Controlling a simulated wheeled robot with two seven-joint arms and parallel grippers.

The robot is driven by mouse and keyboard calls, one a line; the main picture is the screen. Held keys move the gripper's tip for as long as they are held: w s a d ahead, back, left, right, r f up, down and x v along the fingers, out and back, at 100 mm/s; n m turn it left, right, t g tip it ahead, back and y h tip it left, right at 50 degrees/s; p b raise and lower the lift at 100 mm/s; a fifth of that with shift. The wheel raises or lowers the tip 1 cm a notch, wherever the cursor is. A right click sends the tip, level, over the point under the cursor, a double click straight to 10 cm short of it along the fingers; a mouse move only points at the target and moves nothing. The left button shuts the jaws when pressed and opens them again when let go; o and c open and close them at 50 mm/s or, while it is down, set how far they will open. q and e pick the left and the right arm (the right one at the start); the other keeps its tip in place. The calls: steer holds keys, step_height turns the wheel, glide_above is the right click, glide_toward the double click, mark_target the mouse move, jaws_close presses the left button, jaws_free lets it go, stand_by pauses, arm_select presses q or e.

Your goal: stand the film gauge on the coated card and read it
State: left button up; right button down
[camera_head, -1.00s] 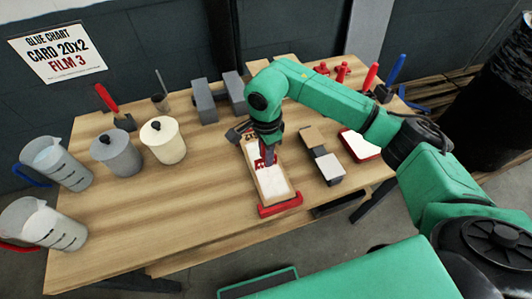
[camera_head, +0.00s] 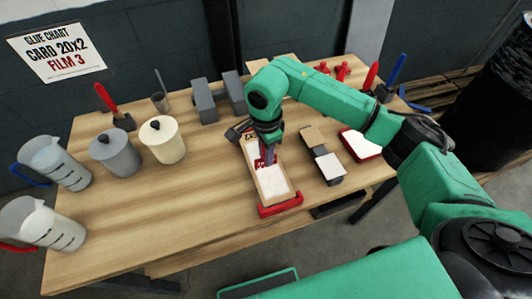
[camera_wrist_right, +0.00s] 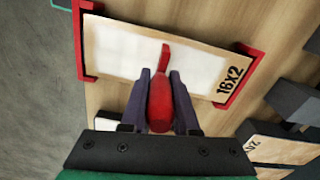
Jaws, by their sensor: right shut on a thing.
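My right gripper (camera_head: 266,154) is shut on a red film gauge, with its dark fingers on both sides of the gauge's rounded body. In the right wrist view the gauge (camera_wrist_right: 160,105) lies between the fingertips (camera_wrist_right: 160,100), and its narrow end points at the white coating of a card. The coated card (camera_wrist_right: 125,48) is wooden-edged, is marked 16X2 and sits in a red holder (camera_wrist_right: 240,80). In the head view the card (camera_head: 272,184) is below the gripper. I cannot tell whether the gauge touches the coating. My left gripper is out of view.
A wall chart (camera_head: 58,52) reads GLUE CHART, CARD 20X2, FILM 3. Right of the card are a small card stack (camera_head: 328,166) and a red-edged white tray (camera_head: 361,145). Pots (camera_head: 163,140) and jugs (camera_head: 55,163) stand left.

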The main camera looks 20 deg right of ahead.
stand_by(0.4)
steer(key=shift+r+p, duration=1.8)
steer(key=shift+r, duration=1.75)
steer(key=shift+f, duration=0.1)
